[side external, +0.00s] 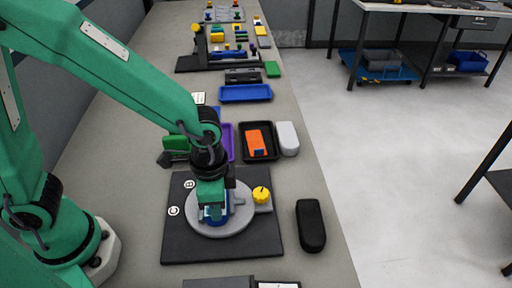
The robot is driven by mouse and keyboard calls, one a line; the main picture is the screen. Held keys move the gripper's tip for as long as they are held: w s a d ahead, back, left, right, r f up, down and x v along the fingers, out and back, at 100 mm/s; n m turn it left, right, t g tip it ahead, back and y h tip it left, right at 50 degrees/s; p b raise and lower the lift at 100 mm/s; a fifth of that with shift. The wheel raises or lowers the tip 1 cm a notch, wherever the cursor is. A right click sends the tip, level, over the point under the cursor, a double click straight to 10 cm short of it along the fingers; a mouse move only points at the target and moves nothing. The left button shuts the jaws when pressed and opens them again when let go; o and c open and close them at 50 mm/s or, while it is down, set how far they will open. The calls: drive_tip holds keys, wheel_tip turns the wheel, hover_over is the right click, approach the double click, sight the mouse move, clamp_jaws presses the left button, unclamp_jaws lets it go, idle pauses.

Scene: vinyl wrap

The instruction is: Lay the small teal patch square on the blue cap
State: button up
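My gripper (213,204) points down over the round grey turntable (240,222) on a black board (180,240). A blue part (216,215), which looks like the blue cap, shows at the middle of the turntable, right under and partly behind my gripper. My gripper covers most of it. I cannot make out a separate teal patch; it may be hidden by my gripper. The fingertips are too small and covered to tell whether they are open, shut or touching the blue part.
A yellow knob (261,194) stands at the turntable's right. A black case (310,225) lies right of the board. Behind are a black tray (246,148) with an orange item (259,138), a white rounded block (287,138), and a blue tray (245,93).

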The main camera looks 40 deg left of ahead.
drive_tip(key=shift+r, duration=3.7)
drive_tip(key=shift+a, duration=0.1)
drive_tip(key=s+a+r+n+t, duration=0.1)
drive_tip(key=a+r+n, duration=0.3)
drive_tip(key=a, duration=0.5)
drive_tip(key=s+a+r+n+t, duration=0.2)
drive_tip(key=a+r+n+t, duration=0.2)
drive_tip(key=a, duration=0.5)
drive_tip(key=shift+s+r+n+t, duration=0.3)
drive_tip(key=shift+r+n, duration=0.2)
drive_tip(key=shift+r, duration=0.15)
